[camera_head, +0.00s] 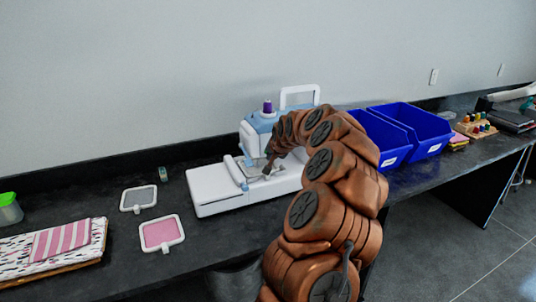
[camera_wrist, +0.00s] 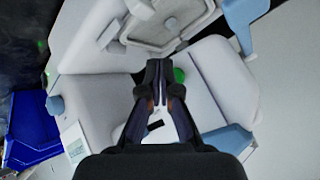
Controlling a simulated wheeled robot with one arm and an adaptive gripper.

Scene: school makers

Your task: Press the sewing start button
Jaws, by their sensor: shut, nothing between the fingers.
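The white and light-blue sewing and embroidery machine (camera_head: 215,190) stands on the dark counter, with a purple thread spool (camera_head: 267,106) on top. My gripper (camera_head: 267,173) is at the machine's front, low over its bed near the hoop. In the wrist view my gripper (camera_wrist: 160,72) is shut and empty, in front of the machine's white body (camera_wrist: 215,75). A round green button (camera_wrist: 180,75) shows just right of the fingertips, partly hidden behind them. I cannot tell whether the fingers touch it. In the head view my arm hides the machine's right part.
Blue bins (camera_head: 422,127) stand right of the machine, close to my arm. A pink framed hoop (camera_head: 161,233), a grey framed hoop (camera_head: 138,198) and a small spool (camera_head: 163,174) lie to the left. Striped fabric (camera_head: 62,240) lies farther left. The wall is close behind.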

